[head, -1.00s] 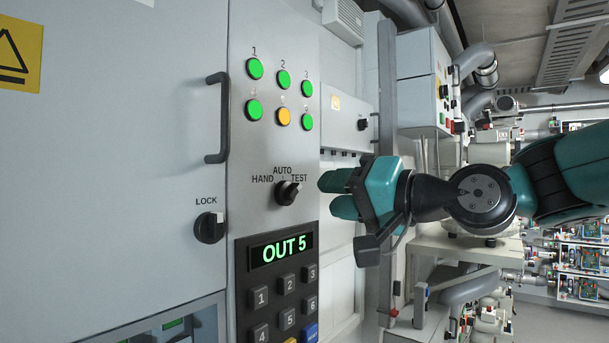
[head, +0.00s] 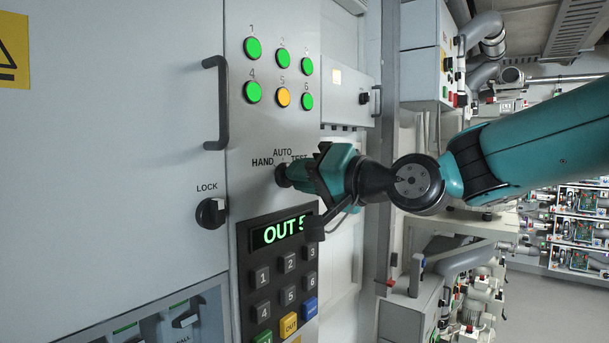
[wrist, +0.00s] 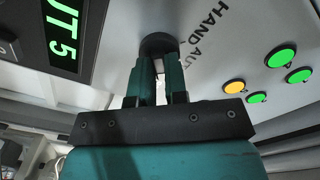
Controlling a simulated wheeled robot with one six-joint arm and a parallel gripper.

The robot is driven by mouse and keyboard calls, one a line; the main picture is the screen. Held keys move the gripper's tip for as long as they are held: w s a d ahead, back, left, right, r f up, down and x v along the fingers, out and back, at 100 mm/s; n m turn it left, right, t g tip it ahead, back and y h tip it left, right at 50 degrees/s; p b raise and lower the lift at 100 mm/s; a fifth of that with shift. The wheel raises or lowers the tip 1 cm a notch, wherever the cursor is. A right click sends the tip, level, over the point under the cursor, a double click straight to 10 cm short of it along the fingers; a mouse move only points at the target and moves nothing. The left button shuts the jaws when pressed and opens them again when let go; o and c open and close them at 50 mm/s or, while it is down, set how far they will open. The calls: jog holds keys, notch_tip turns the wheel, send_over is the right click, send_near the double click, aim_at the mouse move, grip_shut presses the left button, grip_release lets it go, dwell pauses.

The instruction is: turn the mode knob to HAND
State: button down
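The black mode knob (head: 282,175) is on the grey panel under the labels HAND, AUTO and TEST. In the wrist view the knob's round dark base (wrist: 159,43) shows just beyond my fingertips. My gripper (head: 298,174) is at the knob, coming from the right. In the wrist view its two teal fingers (wrist: 159,67) stand close together with a narrow gap, one on each side of the knob's grip, and appear shut on it. The fingers hide the knob's grip, so its pointing direction cannot be read. The HAND label (wrist: 215,14) also shows there.
Above the knob are several green lamps (head: 253,48) and one amber lamp (head: 283,96). A keypad with an OUT 5 display (head: 279,233) is close below my gripper. A LOCK knob (head: 211,213) and a door handle (head: 222,103) are to the left.

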jog(key=shift+f+n+b, duration=0.15)
jog(key=shift+n+b, duration=0.15)
jog(key=shift+b, duration=0.35)
jog(key=shift+s+a+n+b, duration=0.1)
jog(key=shift+s+n+b, duration=0.05)
jog(key=shift+n+b, duration=4.9)
jog(key=shift+s+a+n+b, duration=0.1)
jog(key=shift+n+b, duration=4.45)
jog(key=shift+b, duration=0.9)
jog(key=c, duration=1.1)
grip_release()
jog(key=shift+c, duration=0.2)
